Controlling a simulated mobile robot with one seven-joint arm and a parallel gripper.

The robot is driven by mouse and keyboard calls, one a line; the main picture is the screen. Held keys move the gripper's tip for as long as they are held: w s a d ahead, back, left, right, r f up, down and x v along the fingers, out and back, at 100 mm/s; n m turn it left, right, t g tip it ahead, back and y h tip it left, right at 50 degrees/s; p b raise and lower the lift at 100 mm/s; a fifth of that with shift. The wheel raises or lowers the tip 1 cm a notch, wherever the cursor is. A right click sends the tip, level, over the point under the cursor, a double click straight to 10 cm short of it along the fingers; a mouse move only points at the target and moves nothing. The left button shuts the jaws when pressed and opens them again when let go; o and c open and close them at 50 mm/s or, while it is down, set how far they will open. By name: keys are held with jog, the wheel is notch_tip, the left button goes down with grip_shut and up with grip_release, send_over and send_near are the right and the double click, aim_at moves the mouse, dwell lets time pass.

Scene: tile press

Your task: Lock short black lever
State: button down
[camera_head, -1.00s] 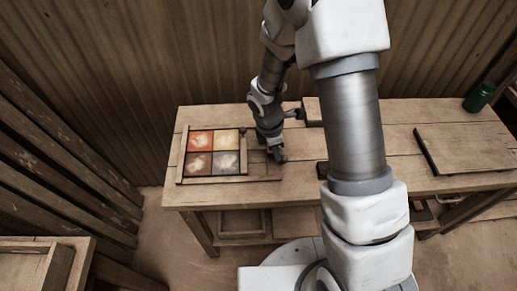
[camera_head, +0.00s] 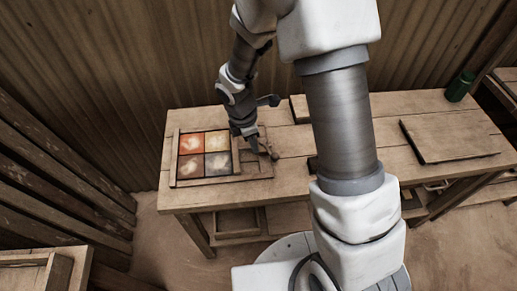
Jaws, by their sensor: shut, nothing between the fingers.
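The tile press is a wooden frame (camera_head: 173,160) on the left part of the table, around four-part coloured tiles (camera_head: 204,154) in orange, cream, grey and brown. My gripper (camera_head: 254,148) is shut and empty, pointing down just right of the tiles, low over the right end of the press. A small brownish piece (camera_head: 272,154) shows right beside the fingertips; whether they touch cannot be told. I cannot make out the short black lever clearly; my arm may hide it. A small dark thing (camera_head: 313,163) lies by my arm's lower column, partly hidden; what it is cannot be told.
The wooden table (camera_head: 290,180) has free room right of the press. A wooden block (camera_head: 299,108) lies at the back, partly behind my arm. A flat board (camera_head: 450,140) and a green jar (camera_head: 459,86) are on the right. A slatted wall stands behind.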

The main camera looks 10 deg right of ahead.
notch_tip(320, 180, up, 7)
jog(key=shift+a, duration=0.45)
jog(key=shift+f, duration=0.1)
jog(key=s+d+r+m+t, duration=0.1)
jog(key=s+d+r+m, duration=0.2)
jog(key=r+m, duration=0.3)
jog(key=s+d+r+m+t, duration=0.1)
jog(key=s+d+r+m, duration=0.25)
jog(key=r, duration=0.55)
jog(key=s+d+r+m+t+y, duration=0.2)
jog(key=s+r+m, duration=0.4)
jog(key=s+m, duration=0.4)
jog(key=shift+s+d+r+m+t, duration=0.25)
jog(key=shift+d+r+m+t, duration=0.1)
jog(key=shift+d+t, duration=0.35)
